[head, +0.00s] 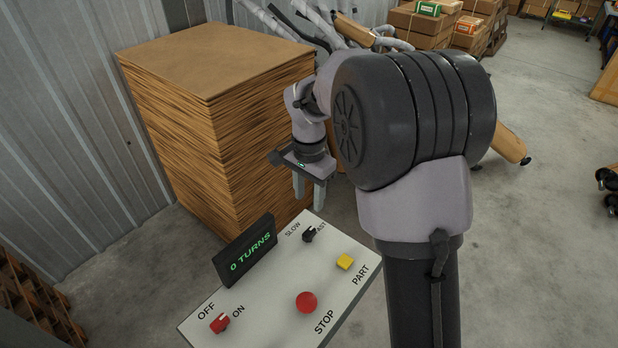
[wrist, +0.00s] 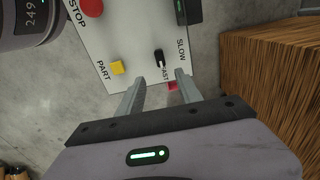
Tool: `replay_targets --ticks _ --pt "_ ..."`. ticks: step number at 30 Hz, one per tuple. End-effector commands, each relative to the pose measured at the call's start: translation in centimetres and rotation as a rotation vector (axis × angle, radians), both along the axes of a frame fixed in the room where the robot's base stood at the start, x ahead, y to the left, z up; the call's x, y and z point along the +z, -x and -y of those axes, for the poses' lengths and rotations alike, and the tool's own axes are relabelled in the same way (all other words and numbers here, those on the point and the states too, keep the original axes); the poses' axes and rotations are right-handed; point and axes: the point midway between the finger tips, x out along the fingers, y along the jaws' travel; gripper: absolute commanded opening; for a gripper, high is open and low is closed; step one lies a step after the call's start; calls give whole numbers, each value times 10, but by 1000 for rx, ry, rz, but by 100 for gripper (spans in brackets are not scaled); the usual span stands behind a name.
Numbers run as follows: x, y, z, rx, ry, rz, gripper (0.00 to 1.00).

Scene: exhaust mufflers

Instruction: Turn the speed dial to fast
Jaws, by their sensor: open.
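The speed dial (head: 309,234) is a small black knob near the far edge of the white control panel (head: 262,291), between the labels SLOW and FAST. In the wrist view the dial (wrist: 158,57) shows ahead of my fingers, its narrow end with a pale mark toward the FAST lettering; its exact setting is hard to tell. My gripper (head: 309,199) is open and empty, fingers pointing down, above and just beyond the panel's far edge. In the wrist view my gripper (wrist: 159,78) has its fingers apart, with the dial beyond the gap, not between them.
The panel also carries a black display (head: 246,252) reading 0 TURNS, a red OFF/ON switch (head: 220,323), a red STOP button (head: 306,302) and a yellow PART button (head: 345,262). A tall stack of brown sheets (head: 215,75) stands behind the panel at left.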

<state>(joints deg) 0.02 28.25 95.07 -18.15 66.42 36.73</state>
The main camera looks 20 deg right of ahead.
Motion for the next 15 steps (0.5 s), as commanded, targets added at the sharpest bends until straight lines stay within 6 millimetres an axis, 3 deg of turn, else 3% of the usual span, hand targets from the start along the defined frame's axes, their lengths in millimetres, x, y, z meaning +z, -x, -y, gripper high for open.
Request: replay_targets --ticks 1,6,15 --pt "15 0 0 -1 0 2 42" --pt "37 0 0 0 0 0 42" --pt "40 0 0 0 0 0 42"
